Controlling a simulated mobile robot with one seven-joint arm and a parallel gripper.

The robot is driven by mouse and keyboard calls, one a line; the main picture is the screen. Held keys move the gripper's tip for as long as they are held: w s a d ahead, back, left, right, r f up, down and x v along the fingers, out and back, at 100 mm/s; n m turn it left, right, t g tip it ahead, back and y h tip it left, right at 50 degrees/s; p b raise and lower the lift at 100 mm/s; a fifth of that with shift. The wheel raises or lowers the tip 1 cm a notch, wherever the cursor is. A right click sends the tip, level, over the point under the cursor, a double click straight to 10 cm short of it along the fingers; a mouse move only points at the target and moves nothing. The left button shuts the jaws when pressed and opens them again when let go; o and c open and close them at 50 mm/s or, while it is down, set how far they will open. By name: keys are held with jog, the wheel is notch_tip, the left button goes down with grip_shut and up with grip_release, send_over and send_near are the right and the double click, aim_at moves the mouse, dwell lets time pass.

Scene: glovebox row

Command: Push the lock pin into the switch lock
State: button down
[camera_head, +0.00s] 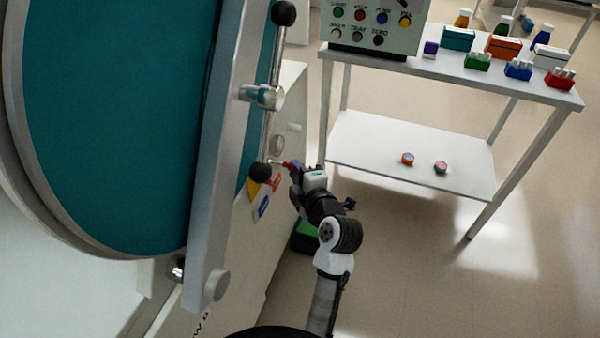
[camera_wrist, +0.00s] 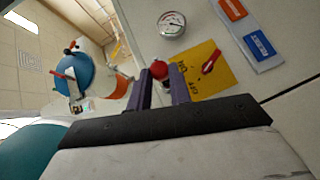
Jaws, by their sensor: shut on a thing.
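My gripper (camera_head: 292,170) is at the side panel of the glovebox, beside the lower end of the door's handle bar. In the wrist view, its two purple fingers (camera_wrist: 160,82) are shut on a red round-headed piece, which I take to be the lock pin (camera_wrist: 159,70). The pin's shaft is hidden. A yellow plate (camera_wrist: 213,83) with a red switch lever (camera_wrist: 211,62) is on the pale panel just right of the fingers. The plate partly shows in the head view (camera_head: 255,188). I cannot tell the lock's hole or whether the pin touches it.
The big teal round door (camera_head: 110,120) with its metal bar (camera_head: 228,150) stands close on the left. A gauge (camera_wrist: 172,24) and a label panel (camera_wrist: 245,30) are near the plate. A white trolley (camera_head: 410,155) with bottles and boxes stands behind right. Floor at right is clear.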

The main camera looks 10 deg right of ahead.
aim_at(278, 163)
jog(key=shift+w+a, duration=0.55)
jog(key=shift+a, duration=0.25)
jog(key=shift+w+a, duration=0.55)
jog(key=shift+a, duration=0.25)
jog(key=c, duration=1.2)
grip_release()
